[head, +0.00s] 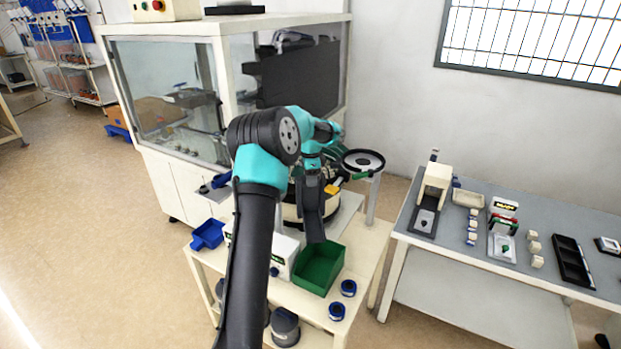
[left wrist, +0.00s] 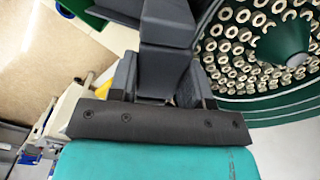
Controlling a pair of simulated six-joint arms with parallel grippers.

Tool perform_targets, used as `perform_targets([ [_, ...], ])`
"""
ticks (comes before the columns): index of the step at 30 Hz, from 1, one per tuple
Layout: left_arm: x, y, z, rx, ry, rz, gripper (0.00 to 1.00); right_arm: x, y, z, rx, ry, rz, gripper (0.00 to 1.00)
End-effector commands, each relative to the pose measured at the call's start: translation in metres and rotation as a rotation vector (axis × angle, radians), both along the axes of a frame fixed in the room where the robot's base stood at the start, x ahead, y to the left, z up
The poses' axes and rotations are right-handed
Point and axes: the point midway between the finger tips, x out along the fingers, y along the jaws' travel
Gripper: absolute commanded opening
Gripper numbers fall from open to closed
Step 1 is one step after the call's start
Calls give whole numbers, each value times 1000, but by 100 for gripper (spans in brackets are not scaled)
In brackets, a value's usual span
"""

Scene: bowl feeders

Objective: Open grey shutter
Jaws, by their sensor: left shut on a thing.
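My left gripper (head: 314,222) points down in front of the bowl feeder, above and behind the green bin. It is shut on a dark grey part that I take to be the grey shutter; the contact is largely hidden by the gripper itself. In the left wrist view my left gripper (left wrist: 168,60) shows as dark grey blocks beyond the black bracket, and its fingertips cannot be made out clearly. The shutter's outline does not stand apart from the gripper, so how far it is open cannot be told. My right gripper is not in view.
A green bowl (left wrist: 283,40) full of rings lies right of the gripper in the wrist view. A glazed cabinet (head: 165,95) stands behind. A grey-topped table (head: 455,235) stands at right.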

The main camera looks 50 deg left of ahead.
Motion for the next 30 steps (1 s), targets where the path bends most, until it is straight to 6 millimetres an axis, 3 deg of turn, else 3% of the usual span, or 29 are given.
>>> perform_targets([
  [4,0,0,4,0,0,0,2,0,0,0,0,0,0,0],
  [11,0,0,35,1,-1,-1,2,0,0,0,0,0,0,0],
  [19,0,0,35,0,1,-1,2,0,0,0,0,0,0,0],
  [20,0,0,35,0,1,-1,47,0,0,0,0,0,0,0],
  [27,0,0,35,0,1,0,70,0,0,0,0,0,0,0],
  [30,0,0,35,0,1,0,70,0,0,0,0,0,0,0],
])
